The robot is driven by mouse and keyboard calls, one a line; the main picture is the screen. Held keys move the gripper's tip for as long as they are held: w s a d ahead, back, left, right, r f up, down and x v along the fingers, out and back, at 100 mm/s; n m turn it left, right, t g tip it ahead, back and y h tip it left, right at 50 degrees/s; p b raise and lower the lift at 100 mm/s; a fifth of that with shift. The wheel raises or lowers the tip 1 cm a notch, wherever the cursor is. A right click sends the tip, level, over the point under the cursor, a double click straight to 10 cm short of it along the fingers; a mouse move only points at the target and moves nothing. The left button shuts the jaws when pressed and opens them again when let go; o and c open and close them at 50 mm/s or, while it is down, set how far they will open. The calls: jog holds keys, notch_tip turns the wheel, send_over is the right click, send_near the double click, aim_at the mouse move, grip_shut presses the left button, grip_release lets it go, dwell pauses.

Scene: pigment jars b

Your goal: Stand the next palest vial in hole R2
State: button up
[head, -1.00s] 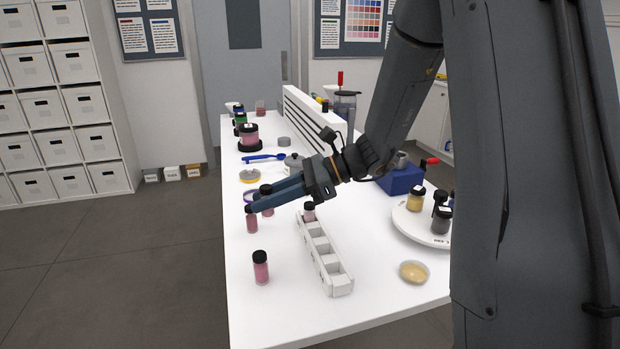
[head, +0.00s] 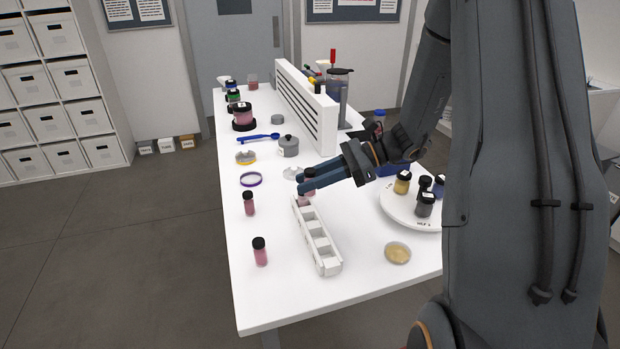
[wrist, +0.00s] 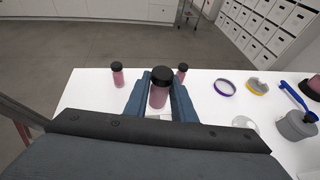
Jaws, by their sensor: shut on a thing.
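My gripper (head: 307,184) is shut on a pink vial with a black cap, which shows upright between the fingers in the wrist view (wrist: 159,94). It is over the far end of the white rack (head: 329,266), a row of square holes. Pink shows just below the fingers, but I cannot tell whether the vial is in a hole or above it. The nearer holes look empty. The vial seen earlier in the rack's far end is now hidden or merged with the gripper. Two other pink vials stand left of the rack, one farther (head: 249,204) and one nearer (head: 260,254).
A white turntable (head: 399,213) with several dark-capped jars stands right of the rack. A dish of yellowish powder (head: 397,253) lies near the rack's near end. A purple-rimmed dish (head: 251,180) and a grey lidded pot (head: 288,147) are farther back.

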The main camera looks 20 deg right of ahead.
jog(key=b, duration=0.3)
send_over(311, 209)
jog(key=s+a, duration=0.1)
jog(key=s, duration=0.2)
jog(key=shift+w+a+f, duration=0.1)
jog(key=shift+w+f, duration=0.05)
jog(key=shift+f, duration=2.75)
jog(key=shift+f, duration=1.7)
jog(key=o, duration=1.1)
jog(key=b+v, duration=0.2)
jog(key=v, duration=0.5)
jog(key=shift+d+r, duration=0.15)
jog(key=shift+d, duration=0.25)
